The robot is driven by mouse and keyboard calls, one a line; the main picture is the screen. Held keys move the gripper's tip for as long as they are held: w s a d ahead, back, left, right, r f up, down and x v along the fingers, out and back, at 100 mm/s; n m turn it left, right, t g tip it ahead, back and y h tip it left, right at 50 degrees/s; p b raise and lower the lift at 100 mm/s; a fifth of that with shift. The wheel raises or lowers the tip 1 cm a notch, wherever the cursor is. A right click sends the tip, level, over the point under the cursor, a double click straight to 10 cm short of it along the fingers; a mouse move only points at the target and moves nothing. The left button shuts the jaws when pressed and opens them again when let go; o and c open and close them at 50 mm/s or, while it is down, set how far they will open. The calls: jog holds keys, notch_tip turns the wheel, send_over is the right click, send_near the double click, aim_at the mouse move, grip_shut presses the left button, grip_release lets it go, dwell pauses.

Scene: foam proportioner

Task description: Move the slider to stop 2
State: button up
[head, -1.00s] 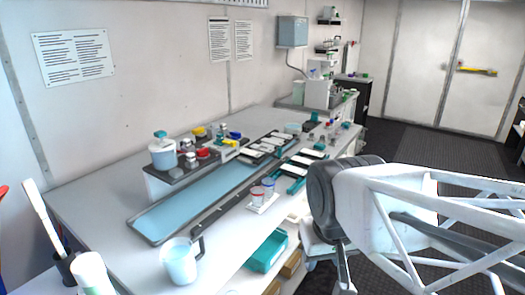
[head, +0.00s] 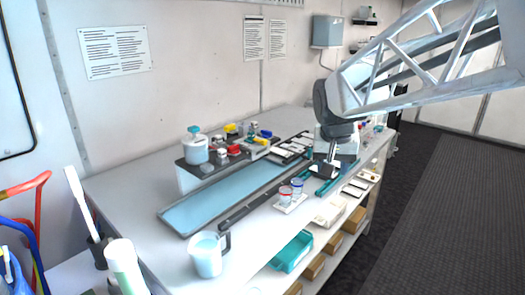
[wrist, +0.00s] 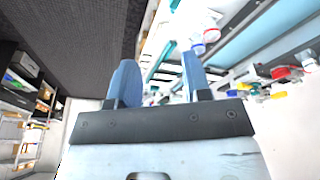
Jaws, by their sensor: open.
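My gripper (head: 327,170) is over the right part of the bench in the head view, past the blue tray's right end. In the wrist view my gripper (wrist: 160,80) shows two blue fingers spread apart with nothing between them. A long dark rail (head: 240,211) lies along the front edge of the shallow blue tray (head: 215,204). I cannot make out which part is the slider, nor any stop marks. A raised grey unit (head: 184,178) behind the tray carries a white pot with a teal lid (head: 195,147) and red, yellow and blue fittings.
Two small cups (head: 291,190) stand on a white holder in front of the rail. A clear jug (head: 207,254) stands at the bench's front left. A teal bin (head: 291,252) is on the shelf below. Bare bench (head: 130,190) lies to the left.

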jog(key=w+d+m, duration=0.1)
jog(key=w+d, duration=0.1)
jog(key=w, duration=1.1)
jog(key=m+h, duration=0.2)
jog(key=m, duration=0.3)
send_over(311, 151)
jog(key=a, duration=0.2)
notch_tip(311, 151, down, 18)
jog(key=r, duration=0.1)
jog(key=shift+s+d+f, duration=0.1)
jog(key=shift+s+f, duration=0.15)
jog(key=shift+x, duration=3.9)
jog(key=shift+w, duration=0.1)
grip_shut()
